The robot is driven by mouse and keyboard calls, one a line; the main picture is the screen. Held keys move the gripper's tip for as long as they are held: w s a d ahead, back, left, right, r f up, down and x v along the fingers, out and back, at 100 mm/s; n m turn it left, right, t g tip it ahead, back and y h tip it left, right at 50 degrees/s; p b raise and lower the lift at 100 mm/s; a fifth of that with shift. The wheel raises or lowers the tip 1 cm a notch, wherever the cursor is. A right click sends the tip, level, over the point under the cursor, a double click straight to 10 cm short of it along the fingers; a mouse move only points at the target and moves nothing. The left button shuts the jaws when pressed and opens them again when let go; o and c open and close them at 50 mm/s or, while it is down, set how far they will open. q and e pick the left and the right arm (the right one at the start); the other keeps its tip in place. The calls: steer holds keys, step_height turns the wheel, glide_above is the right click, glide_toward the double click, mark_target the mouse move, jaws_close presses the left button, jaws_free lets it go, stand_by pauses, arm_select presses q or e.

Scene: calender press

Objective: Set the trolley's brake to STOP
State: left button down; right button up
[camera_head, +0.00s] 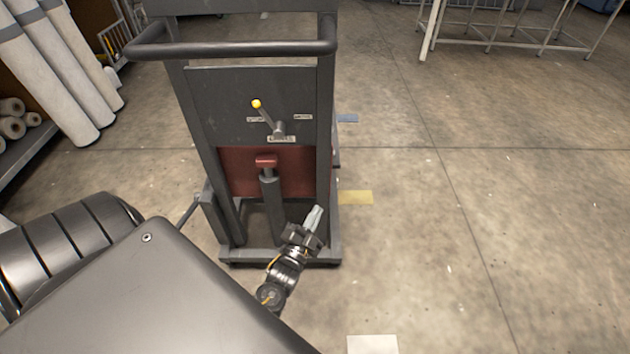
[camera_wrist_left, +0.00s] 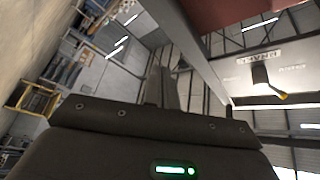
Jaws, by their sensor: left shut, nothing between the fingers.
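The trolley (camera_head: 325,70) stands ahead of me with its dark panel (camera_head: 225,90) facing me. A brake lever (camera_head: 267,116) with a yellow knob (camera_head: 256,103) sits on the panel, tilted up and to the left towards the left label plate (camera_head: 255,119). A right label plate (camera_head: 302,117) and a lower plate (camera_head: 281,139) flank its pivot; their lettering is too small to read here. My left gripper (camera_head: 314,215) is shut and empty, below and right of the lever, clear of it. The left wrist view shows the lever (camera_wrist_left: 262,76) upside down at right, beyond the fingers (camera_wrist_left: 163,88).
A handlebar (camera_head: 230,48) crosses above the panel. A red-topped pedal post (camera_head: 267,162) stands left of my left gripper. White rolls (camera_head: 50,70) lean at far left. A metal frame table (camera_head: 500,40) is at the back right.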

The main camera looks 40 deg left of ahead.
arm_select(q)
steer(key=shift+s+d+f+g+h+p, duration=0.15)
steer(key=shift+f+g+p, duration=0.1)
steer(key=shift+f, duration=0.45)
steer(key=shift+s+d+f+g+h+p, duration=0.15)
steer(key=shift+f+g, duration=0.1)
steer(key=shift+f, duration=0.45)
steer(key=shift+w+a, duration=0.1)
steer(key=shift+w, duration=0.05)
